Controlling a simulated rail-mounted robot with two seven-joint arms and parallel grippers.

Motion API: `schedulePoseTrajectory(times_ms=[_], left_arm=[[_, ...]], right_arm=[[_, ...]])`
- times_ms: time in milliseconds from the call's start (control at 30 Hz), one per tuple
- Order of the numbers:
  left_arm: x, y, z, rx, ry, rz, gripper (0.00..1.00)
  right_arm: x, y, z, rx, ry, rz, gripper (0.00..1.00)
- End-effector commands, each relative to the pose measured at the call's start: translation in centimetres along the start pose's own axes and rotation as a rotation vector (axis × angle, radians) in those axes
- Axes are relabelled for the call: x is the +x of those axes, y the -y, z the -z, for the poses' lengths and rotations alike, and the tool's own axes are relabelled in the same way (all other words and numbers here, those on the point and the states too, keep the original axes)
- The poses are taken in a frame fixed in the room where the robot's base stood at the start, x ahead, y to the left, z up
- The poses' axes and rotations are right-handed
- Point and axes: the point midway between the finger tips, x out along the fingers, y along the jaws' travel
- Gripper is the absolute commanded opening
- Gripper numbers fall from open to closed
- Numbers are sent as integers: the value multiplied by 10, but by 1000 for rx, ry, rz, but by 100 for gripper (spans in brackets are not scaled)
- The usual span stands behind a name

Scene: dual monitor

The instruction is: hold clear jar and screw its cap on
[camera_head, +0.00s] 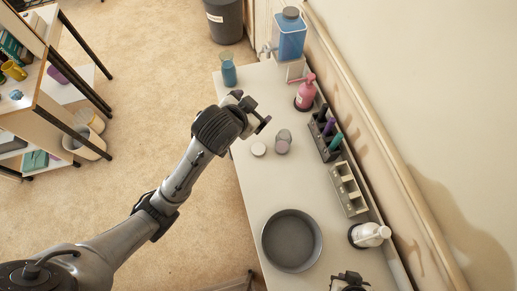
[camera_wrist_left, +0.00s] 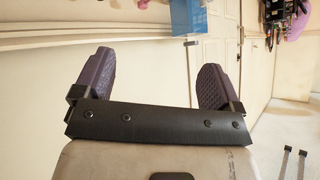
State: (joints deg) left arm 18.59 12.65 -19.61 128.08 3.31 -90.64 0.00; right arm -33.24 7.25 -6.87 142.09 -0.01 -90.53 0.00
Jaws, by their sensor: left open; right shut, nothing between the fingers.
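A small clear greyish jar (camera_head: 283,141) seems to stand on the white table, near its middle. A round white disc, probably the cap (camera_head: 258,149), lies flat just left of the jar, apart from it. My left gripper (camera_head: 258,113) is open and empty, above the table's left side and up-left of the jar and cap. Its spread purple fingers show in the left wrist view (camera_wrist_left: 155,78) with nothing between them; jar and cap are not in that view. My right gripper (camera_head: 349,282) is shut and empty at the bottom edge, partly cut off.
A grey round pan (camera_head: 292,240) sits on the near table. Along the wall stand a rack (camera_head: 326,132) with bottles, a pale rack (camera_head: 349,189), a white bottle (camera_head: 370,235), a pink bottle (camera_head: 306,92) and a blue dispenser (camera_head: 291,38). A teal container (camera_head: 228,70) stands at the far left corner.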

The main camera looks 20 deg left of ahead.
Motion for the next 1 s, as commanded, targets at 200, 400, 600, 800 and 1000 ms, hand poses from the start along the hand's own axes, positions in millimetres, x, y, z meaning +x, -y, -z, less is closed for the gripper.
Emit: schedulePoseTrajectory(times_ms=[200,400,600,800,1000], left_arm=[[59,-2,46,96,109,-41,90],[126,-15,-3,-26,418,-94,90],[166,-33,-96,-360,792,-69,90],[164,-40,-114,-661,921,7,90],[162,-40,-116,-815,940,87,90]], right_arm=[[4,1,-1,2,0,2,0],[5,2,-1,6,-1,5,0],[4,3,-1,10,-2,8,0],[5,3,-1,10,-2,8,0],[5,3,-1,8,-2,7,0]])
